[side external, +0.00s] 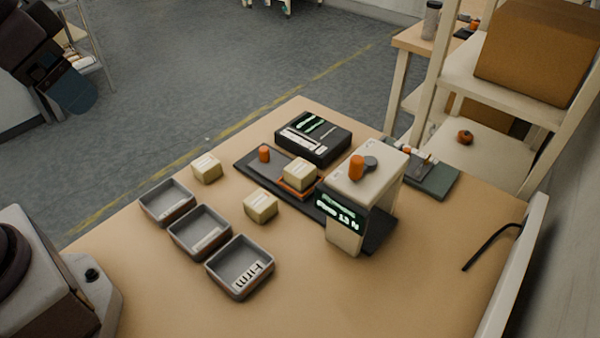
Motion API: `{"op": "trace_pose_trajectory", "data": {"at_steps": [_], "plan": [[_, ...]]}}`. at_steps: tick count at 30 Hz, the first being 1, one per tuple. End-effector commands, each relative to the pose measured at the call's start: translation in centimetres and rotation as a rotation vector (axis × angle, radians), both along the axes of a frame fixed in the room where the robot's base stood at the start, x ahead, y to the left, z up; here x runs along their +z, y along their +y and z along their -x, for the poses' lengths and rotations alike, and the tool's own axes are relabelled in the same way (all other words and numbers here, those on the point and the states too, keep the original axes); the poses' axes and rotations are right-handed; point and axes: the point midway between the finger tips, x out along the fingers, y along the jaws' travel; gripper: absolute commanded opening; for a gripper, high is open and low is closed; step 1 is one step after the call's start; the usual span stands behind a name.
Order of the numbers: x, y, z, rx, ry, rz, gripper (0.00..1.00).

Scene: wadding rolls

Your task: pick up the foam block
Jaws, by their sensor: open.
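Three cream foam-like blocks with pale labels show in the side view; I cannot tell which one the task means. One block (206,169) sits on the table behind the trays. Another block (261,206) sits on the table right of the trays. The third block (299,176) rests on an orange-edged plate (291,189) on the dark base board. My gripper (73,92) appears at the upper left, dark with a blue-grey end, high and well apart from all the blocks. Its fingers are hard to make out, and nothing shows in it.
Three grey trays (200,231) stand in a row at the left. A cream device (347,226) with a lit display and orange knob stands tall beside the plate. A black box (313,135) and orange peg (264,154) are behind.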

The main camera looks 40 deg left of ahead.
Motion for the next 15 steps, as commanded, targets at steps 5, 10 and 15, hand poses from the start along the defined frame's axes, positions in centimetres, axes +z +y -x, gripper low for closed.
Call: {"op": "trace_pose_trajectory", "data": {"at_steps": [5, 10, 15], "plan": [[-1.7, -1.1, -4.3, -0.060, 0.153, -0.026, 0.85], [-3.7, -2.6, -9.7, -0.216, 0.260, -0.073, 0.85], [-7.3, -4.6, -15.3, -0.438, 0.348, -0.118, 0.85]]}}
